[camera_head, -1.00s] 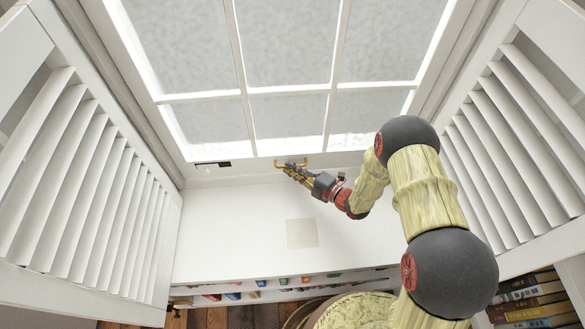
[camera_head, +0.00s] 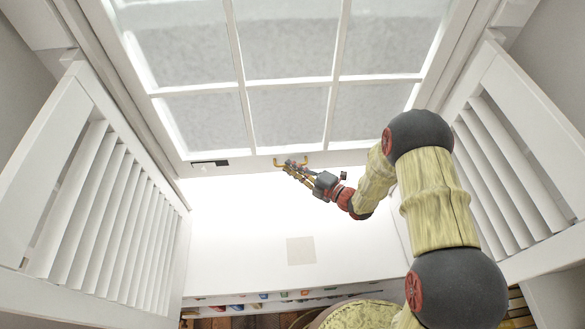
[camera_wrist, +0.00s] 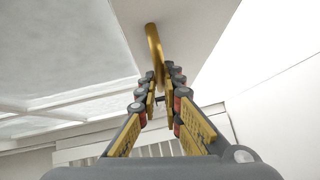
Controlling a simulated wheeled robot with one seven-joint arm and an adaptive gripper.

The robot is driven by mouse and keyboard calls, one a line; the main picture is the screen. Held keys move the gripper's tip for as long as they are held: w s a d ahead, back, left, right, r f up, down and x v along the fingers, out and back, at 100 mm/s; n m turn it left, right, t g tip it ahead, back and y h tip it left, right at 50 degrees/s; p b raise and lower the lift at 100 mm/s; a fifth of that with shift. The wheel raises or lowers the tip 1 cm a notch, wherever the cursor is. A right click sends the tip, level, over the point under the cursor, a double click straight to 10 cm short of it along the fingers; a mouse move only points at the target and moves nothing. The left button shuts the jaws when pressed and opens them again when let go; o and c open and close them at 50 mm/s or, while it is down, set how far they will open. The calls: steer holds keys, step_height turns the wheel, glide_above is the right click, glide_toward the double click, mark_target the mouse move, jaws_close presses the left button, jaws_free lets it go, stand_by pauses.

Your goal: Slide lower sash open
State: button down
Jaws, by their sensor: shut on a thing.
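The white-framed sash (camera_head: 240,165) fills the upper middle of the head view, with several frosted panes. A brass bow handle (camera_head: 306,160) sits on its bottom rail; it also shows in the wrist view (camera_wrist: 153,42). My gripper (camera_head: 289,165) reaches the handle from the lower right. In the wrist view my gripper (camera_wrist: 161,82) has its two fingers on either side of the handle's near part, shut on it. The exact contact at the fingertips is partly hidden by the finger links.
A white sill (camera_head: 240,220) lies below the sash, with a beige square (camera_head: 301,250) on it. White louvred shutters stand open at left (camera_head: 100,200) and right (camera_head: 510,160). Shelves with small coloured items (camera_head: 270,297) lie under the sill. A small dark plate (camera_head: 210,163) is on the rail.

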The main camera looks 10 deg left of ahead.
steer(key=shift+r, duration=0.1)
steer(key=c, duration=2)
jaws_free()
steer(key=shift+o, duration=0.2)
steer(key=v, duration=1.2)
